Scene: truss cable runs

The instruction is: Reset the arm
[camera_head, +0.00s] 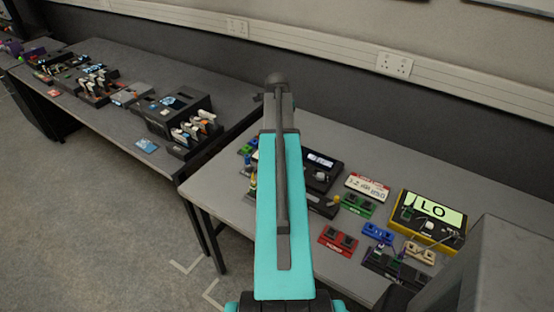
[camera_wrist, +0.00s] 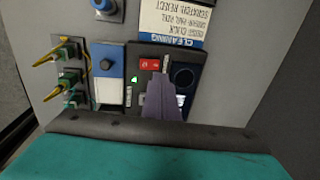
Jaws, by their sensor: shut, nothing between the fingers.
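My teal arm (camera_head: 280,220) rises through the middle of the head view, with a dark rod along it and a rounded dark end at the top. It is folded upright over the near bench. No gripper fingers can be made out in the head view. In the wrist view, a teal part of mine with a dark bar fills the bottom.
The right bench (camera_head: 225,190) holds a yellow tester (camera_head: 430,218), a red block (camera_head: 338,241), a green block (camera_head: 357,205) and a label plate (camera_head: 367,187). The left bench (camera_head: 130,50) holds dark racks (camera_head: 180,115). A grey box (camera_head: 500,270) stands at lower right. Floor is clear at lower left.

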